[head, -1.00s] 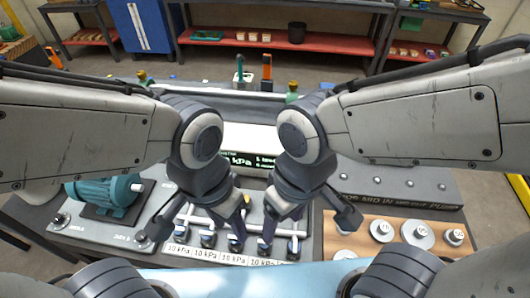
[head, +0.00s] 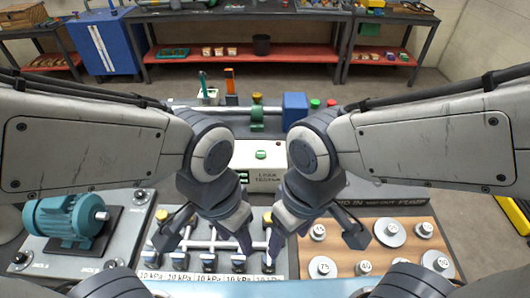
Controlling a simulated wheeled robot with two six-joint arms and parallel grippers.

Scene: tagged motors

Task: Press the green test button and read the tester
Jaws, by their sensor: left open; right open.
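A pale tester box (head: 244,151) with the lettering "LEAK TESTER" stands at mid-bench, between my forearms. A green button (head: 261,155) sits on its top. No reading can be made out; my arms cover the tester's sides. My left gripper (head: 205,240) is open and empty, nearer than the tester, above a row of valves (head: 209,262) with "10 kPa" labels. My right gripper (head: 315,240) is open and empty, right of it, above the valves' right end and a wooden weight board (head: 403,266). Both grippers are apart from the button.
A teal motor (head: 65,215) is at the left. Several numbered weights lie on the board. Behind the tester are a green fitting with a brass top (head: 257,114) and a blue box (head: 294,108) beside green and red knobs. A shelf (head: 300,65) stands beyond the bench.

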